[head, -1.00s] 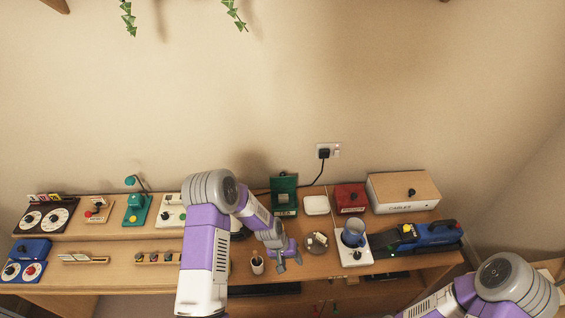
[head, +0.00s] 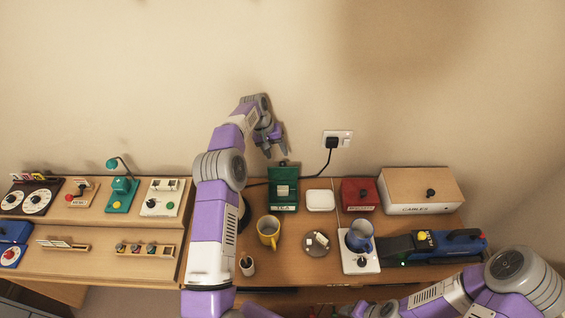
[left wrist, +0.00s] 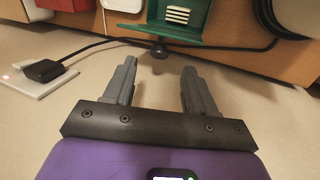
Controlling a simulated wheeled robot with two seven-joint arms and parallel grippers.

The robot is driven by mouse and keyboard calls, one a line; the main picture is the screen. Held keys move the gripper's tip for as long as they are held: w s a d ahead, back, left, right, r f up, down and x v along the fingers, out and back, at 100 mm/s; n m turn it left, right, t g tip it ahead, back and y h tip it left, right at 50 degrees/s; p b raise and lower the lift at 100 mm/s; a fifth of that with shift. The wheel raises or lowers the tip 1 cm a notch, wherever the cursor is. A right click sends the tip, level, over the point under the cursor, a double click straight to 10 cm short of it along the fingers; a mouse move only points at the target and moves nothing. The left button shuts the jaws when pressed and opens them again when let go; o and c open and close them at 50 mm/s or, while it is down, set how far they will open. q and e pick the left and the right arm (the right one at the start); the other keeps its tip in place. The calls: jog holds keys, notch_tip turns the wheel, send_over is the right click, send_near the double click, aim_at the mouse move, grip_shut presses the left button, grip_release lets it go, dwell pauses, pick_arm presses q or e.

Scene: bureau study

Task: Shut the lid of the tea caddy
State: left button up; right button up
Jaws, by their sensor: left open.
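The green tea caddy (head: 284,205) stands on the desk near the wall, with a TEA label on its front. Its lid (head: 284,174) is open and stands up at the back, with a dark knob on its wall side. My left gripper (head: 274,154) is open and empty, above and behind the caddy near the wall. In the left wrist view the knob (left wrist: 158,51) shows just beyond and between my open fingertips (left wrist: 160,68), apart from them, with the green caddy (left wrist: 215,22) behind it. My right arm comes in at lower right; its gripper is out of view.
A white box (head: 320,200), a red box (head: 359,195) and a cables box (head: 425,190) stand right of the caddy. A yellow mug (head: 267,232) stands in front. A wall socket (head: 338,139) has a black plug (head: 332,143) and cord running behind the caddy.

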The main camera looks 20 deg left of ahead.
aim_at(282, 162)
pick_arm(q)
jog(key=x, duration=0.6)
jog(key=shift+f, duration=0.1)
jog(key=shift+c, duration=0.2)
grip_shut()
